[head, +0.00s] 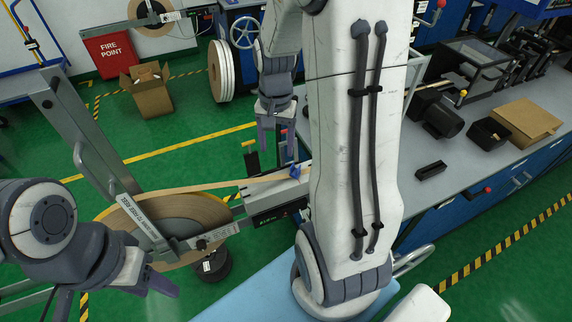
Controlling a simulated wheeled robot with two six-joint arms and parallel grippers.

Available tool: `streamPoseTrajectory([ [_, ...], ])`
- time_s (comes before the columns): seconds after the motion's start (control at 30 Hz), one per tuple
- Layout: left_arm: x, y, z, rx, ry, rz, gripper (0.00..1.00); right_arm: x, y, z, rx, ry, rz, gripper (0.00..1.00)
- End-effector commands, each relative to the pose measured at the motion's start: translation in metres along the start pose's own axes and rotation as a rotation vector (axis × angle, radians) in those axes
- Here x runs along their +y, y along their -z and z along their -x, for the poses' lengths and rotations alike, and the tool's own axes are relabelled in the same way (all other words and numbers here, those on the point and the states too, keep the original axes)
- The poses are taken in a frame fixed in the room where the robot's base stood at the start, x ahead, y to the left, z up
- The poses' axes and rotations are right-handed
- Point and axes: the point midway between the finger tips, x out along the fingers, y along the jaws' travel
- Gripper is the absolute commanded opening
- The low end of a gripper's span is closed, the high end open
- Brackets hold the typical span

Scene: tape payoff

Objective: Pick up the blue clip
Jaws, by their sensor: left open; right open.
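The small blue clip (295,171) sits at the end of the tan tape (225,186), on top of the grey metal guide block (275,197). The tape runs left from there to a large tape roll (180,215). My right gripper (276,146) points down with its fingers apart, empty, above and slightly left of the clip; it looks apart from it. My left gripper (140,282) is open and empty at the lower left, in front of the roll. My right arm's large white link hides what lies just right of the clip.
A grey workbench (450,180) on the right holds a black box (431,170), another black bin (488,133) and a cardboard piece (526,122). A cardboard box (147,90) stands on the green floor behind. A grey metal frame (85,130) rises beside the roll.

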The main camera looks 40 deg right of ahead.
Motion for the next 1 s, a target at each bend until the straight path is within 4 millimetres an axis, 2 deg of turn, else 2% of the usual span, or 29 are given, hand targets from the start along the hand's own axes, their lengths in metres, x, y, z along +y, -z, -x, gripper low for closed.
streamPoseTrajectory([
  [0.03,0.000,0.000,-0.003,0.000,0.000,0.000,0.50,0.015,0.015,-0.008,-0.002,-0.005,-0.079,0.68],
  [0.1,0.000,0.000,-0.004,0.000,0.000,0.000,0.50,0.028,0.028,-0.014,-0.001,-0.008,-0.154,0.68],
  [0.23,0.000,0.000,-0.004,0.000,0.000,0.000,0.50,0.041,0.038,-0.023,-0.003,-0.012,-0.222,0.68],
  [0.5,0.000,0.000,-0.002,0.000,0.000,0.000,0.50,0.042,0.039,-0.062,-0.004,-0.013,-0.227,0.68],
  [0.77,0.000,0.000,0.004,0.000,0.000,0.000,0.50,0.041,0.039,-0.082,-0.004,-0.013,-0.226,0.68],
  [1.0,0.001,0.001,0.011,0.000,0.000,0.000,0.50,0.040,0.039,-0.115,-0.004,-0.013,-0.226,0.68],
])
